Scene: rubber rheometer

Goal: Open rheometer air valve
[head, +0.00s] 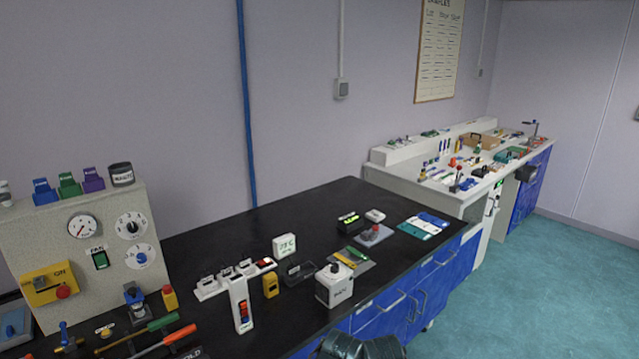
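No part in view can be surely told as the rheometer's air valve. A small blue fitting with an upright stem (65,338) stands at the lower left and could be a valve; its state is too small to read. A beige instrument panel (60,236) at the left has a pressure gauge (83,227), two round dials (131,225), a green switch (100,258) and a yellow box with a red knob (49,284). Neither gripper shows. A dark rounded part at the bottom edge seems to be mine.
A black-topped bench (320,215) with blue drawers carries a white switch stand (240,303), a grey-white box (335,286) and several small items. A cluttered white bench (470,175) stands farther right. The teal floor (540,290) at right is clear.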

